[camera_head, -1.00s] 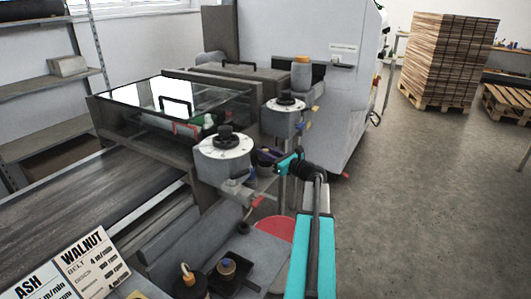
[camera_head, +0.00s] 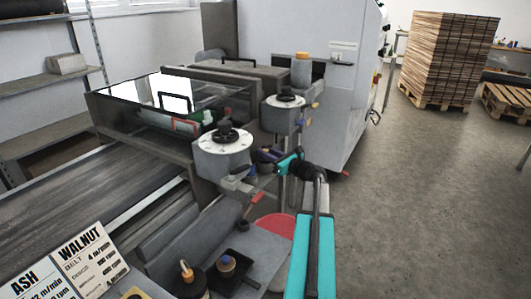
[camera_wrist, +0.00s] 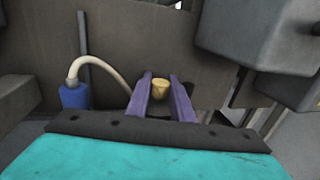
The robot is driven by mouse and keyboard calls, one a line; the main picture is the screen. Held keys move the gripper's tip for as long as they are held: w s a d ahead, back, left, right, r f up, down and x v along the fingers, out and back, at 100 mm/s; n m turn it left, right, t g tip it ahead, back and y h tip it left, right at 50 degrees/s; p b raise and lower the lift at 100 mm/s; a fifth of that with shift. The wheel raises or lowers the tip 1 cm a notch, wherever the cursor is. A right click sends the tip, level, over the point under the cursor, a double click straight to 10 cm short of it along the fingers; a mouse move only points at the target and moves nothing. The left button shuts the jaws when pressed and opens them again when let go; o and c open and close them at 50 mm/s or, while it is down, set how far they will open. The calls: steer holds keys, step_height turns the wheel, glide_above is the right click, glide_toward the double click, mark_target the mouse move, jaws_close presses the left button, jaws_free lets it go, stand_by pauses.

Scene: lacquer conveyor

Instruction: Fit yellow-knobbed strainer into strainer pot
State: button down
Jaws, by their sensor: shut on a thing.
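My gripper (camera_wrist: 165,100) has two purple fingers shut on the yellow knob (camera_wrist: 160,86) of the strainer. Below the knob, a dark shape between the fingers may be the strainer body; most of it is hidden. In the head view my gripper (camera_head: 268,155) is just right of the front dial unit, and the knob cannot be made out there. I cannot tell for certain which thing is the strainer pot. A blue container (camera_wrist: 75,96) with a pale hose stands left of my gripper in the wrist view.
The front dial unit (camera_head: 224,160) and rear dial unit (camera_head: 283,115) stand close beside my arm. A red bucket (camera_head: 274,227) is below. A black tray (camera_head: 232,283) holds a small container at the front. The floor (camera_head: 420,220) to the right is clear.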

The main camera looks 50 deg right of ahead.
steer(key=shift+f+b, duration=0.4)
steer(key=shift+f, duration=0.1)
steer(key=c, duration=1.5)
jaws_free()
steer(key=shift+o, duration=0.2)
steer(key=s+b, duration=0.1)
steer(key=s, duration=1.2)
steer(key=shift+s, duration=0.4)
steer(key=shift+s, duration=0.1)
